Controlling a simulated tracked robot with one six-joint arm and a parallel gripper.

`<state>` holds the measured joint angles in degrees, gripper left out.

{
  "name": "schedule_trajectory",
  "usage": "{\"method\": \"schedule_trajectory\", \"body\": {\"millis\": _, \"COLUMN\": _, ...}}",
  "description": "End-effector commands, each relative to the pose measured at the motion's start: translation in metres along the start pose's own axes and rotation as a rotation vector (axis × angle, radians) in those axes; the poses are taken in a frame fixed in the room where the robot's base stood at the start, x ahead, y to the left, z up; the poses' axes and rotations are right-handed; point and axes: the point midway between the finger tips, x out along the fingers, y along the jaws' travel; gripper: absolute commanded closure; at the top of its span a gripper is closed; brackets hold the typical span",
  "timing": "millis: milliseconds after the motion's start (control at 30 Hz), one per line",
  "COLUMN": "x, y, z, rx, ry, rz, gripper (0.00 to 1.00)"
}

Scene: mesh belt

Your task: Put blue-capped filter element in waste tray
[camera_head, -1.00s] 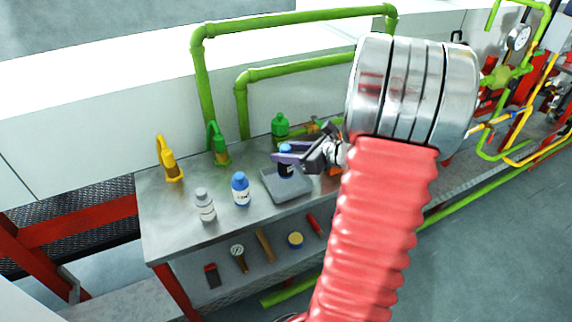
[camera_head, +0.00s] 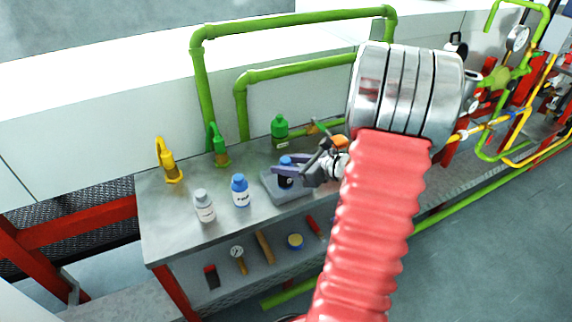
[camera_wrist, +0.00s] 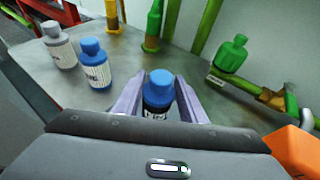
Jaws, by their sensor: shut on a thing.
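The blue-capped filter element (camera_wrist: 158,92) has a dark body with a white label and stands upright between the fingers in the wrist view. In the head view its blue cap (camera_head: 286,161) shows above my gripper (camera_head: 283,172). My gripper, also in the wrist view (camera_wrist: 157,98), is shut on it. The grey waste tray (camera_head: 270,188) is on the bench directly below the element. In the head view the element is over or within the tray; its base is hidden, so I cannot tell whether it touches the tray floor.
A white blue-capped bottle (camera_head: 240,190) and a grey-capped bottle (camera_head: 204,206) stand left of the tray. A green bottle (camera_head: 280,130) stands behind it. Yellow (camera_head: 168,163) and green (camera_head: 218,148) fittings stand at the back. Tools lie on the lower shelf.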

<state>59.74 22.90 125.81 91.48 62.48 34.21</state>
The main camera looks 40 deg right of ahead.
Motion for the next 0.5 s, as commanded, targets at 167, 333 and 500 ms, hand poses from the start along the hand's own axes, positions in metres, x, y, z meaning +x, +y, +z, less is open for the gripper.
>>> {"method": "schedule_trajectory", "body": {"millis": 167, "x": 0.0009, "y": 0.0001, "z": -0.0018, "rx": 0.000, "ry": 0.000, "rz": 0.000, "gripper": 0.61}}
{"method": "schedule_trajectory", "body": {"millis": 333, "x": 0.0008, "y": 0.0001, "z": -0.0015, "rx": 0.000, "ry": 0.000, "rz": 0.000, "gripper": 0.49}}
{"method": "schedule_trajectory", "body": {"millis": 500, "x": 0.0007, "y": 0.0001, "z": -0.0014, "rx": 0.000, "ry": 0.000, "rz": 0.000, "gripper": 0.43}}
